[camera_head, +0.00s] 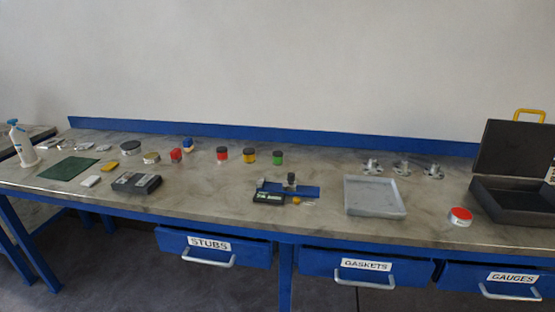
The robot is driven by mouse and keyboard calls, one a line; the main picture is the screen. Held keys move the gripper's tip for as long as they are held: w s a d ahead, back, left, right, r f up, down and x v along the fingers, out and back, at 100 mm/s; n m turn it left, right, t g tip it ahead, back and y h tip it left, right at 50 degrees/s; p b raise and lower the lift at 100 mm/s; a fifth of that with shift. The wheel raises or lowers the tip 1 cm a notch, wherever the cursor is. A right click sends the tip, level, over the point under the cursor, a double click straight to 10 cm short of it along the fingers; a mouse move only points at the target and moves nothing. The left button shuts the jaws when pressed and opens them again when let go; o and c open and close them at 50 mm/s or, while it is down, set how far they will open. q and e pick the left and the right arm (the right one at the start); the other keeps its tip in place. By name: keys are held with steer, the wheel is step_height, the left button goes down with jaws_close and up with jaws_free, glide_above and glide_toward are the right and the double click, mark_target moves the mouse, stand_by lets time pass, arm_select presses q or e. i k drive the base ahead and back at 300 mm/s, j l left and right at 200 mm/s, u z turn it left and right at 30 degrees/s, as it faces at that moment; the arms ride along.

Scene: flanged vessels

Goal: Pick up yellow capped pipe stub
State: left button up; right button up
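A short yellow cylinder with a dark top (249,156), which looks like the yellow capped pipe stub, stands upright toward the back of the workbench (330,225), near the middle. A similar red cylinder (222,154) stands just to its left and a green one (278,158) just to its right, with gaps between them. Neither of my grippers shows in the head view, and nothing touches the yellow cylinder.
A blue fixture (300,191) with a dark box in front sits nearer the front edge. A grey tray (374,196), a red-topped tin (460,217) and an open dark case (500,198) are to the right. A black device (137,183) lies left. Bare bench surrounds the cylinders' front.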

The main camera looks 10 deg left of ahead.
mark_target(249, 157)
steer(key=i+j+z, duration=0.15)
steer(key=j+z, duration=0.2)
steer(key=j, duration=0.5)
steer(key=i+j+z, duration=0.1)
steer(key=j+z, duration=0.25)
steer(key=j, duration=0.5)
steer(key=j+z, duration=0.35)
steer(key=j, duration=0.5)
steer(key=k, duration=0.05)
